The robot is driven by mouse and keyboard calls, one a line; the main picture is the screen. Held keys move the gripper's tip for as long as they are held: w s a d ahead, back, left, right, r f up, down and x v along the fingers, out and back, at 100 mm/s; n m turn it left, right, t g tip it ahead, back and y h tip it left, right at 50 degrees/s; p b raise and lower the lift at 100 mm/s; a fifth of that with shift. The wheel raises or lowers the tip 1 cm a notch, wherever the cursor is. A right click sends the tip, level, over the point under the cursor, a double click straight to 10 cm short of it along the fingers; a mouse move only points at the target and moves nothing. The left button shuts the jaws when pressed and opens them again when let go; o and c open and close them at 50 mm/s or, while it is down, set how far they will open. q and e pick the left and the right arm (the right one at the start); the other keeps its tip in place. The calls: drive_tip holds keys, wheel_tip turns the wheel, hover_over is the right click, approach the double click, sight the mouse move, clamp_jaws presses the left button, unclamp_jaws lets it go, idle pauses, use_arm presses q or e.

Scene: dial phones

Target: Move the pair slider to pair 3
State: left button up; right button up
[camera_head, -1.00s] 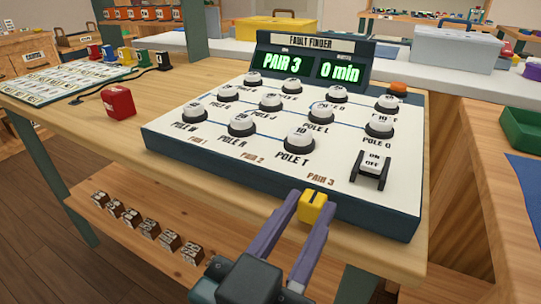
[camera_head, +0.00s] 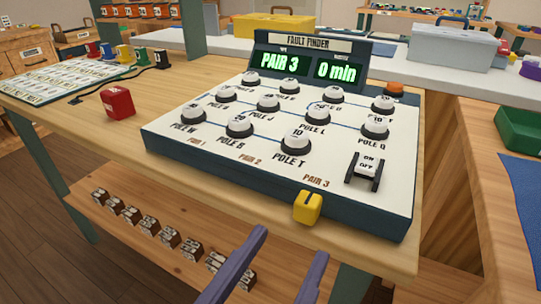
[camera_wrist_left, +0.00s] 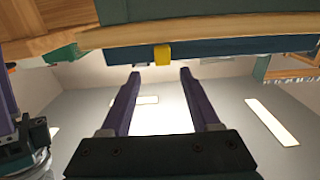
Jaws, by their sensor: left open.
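The yellow pair slider (camera_head: 308,208) sits on the front edge of the fault finder panel (camera_head: 280,150), just below the PAIR 3 label. The green display (camera_head: 284,64) reads PAIR 3 and 0 min. My left gripper (camera_head: 289,250) is open and empty, below and in front of the slider, with a gap between them. In the left wrist view, the slider (camera_wrist_left: 162,55) shows beyond and between the two open purple fingers (camera_wrist_left: 160,72), under the panel's edge. My right gripper is not in view.
A red block (camera_head: 117,102) stands on the bench left of the panel. Small labelled blocks (camera_head: 148,226) line the lower shelf beneath the bench. A black and white ON/OFF switch (camera_head: 366,170) is on the panel's right side. A green bin (camera_head: 519,128) is at the right.

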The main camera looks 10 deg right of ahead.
use_arm(q)
drive_tip(key=v, duration=0.4)
drive_tip(key=shift+s+a, duration=0.1)
drive_tip(key=w+a+r+n+g+y+p, duration=0.3)
drive_tip(key=a+r+y+p, duration=0.6)
drive_tip(key=p, duration=0.7)
drive_tip(key=s+a+r+n+g+y+p, duration=0.1)
drive_tip(key=s+a+r+n+g+p, duration=0.1)
drive_tip(key=s+a+r+g+p, duration=0.85)
wheel_tip(320, 180, up, 40)
drive_tip(key=t+p, duration=0.2)
drive_tip(key=p, duration=3.5)
drive_tip(key=shift+s+f, duration=0.2)
drive_tip(key=shift+s, duration=0.05)
